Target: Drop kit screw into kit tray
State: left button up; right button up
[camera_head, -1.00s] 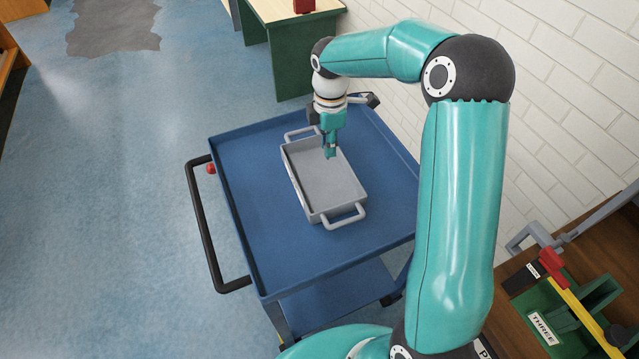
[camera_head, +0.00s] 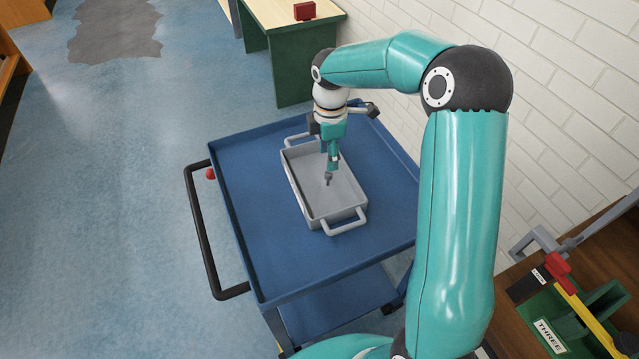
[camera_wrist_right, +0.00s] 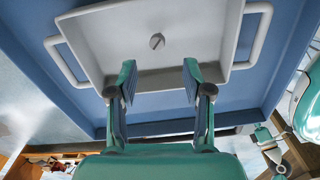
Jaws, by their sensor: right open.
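The kit tray is a grey, shallow box with a bar handle at each end; its rim (camera_head: 350,213) shows in the head view and its wall (camera_wrist_right: 90,50) in the wrist view. My right gripper (camera_head: 333,163) points down over the tray. In the right wrist view the right gripper (camera_wrist_right: 158,72) has its fingers apart with nothing between them. The kit screw (camera_head: 327,179) is small and dark, just below the fingertips in the head view. Its round slotted head (camera_wrist_right: 157,41) shows against the tray floor; whether it touches the floor I cannot tell. My left gripper is not visible.
The tray stands on a blue cart (camera_head: 265,225) with a black push handle (camera_head: 203,230). A green-sided table (camera_head: 290,60) with a red block (camera_head: 304,11) stands behind. A white brick wall runs along the right. A wooden bench with green fixtures (camera_head: 600,300) is at lower right.

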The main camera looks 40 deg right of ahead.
notch_tip(320, 180, up, 12)
dwell(0.5)
dwell(0.4)
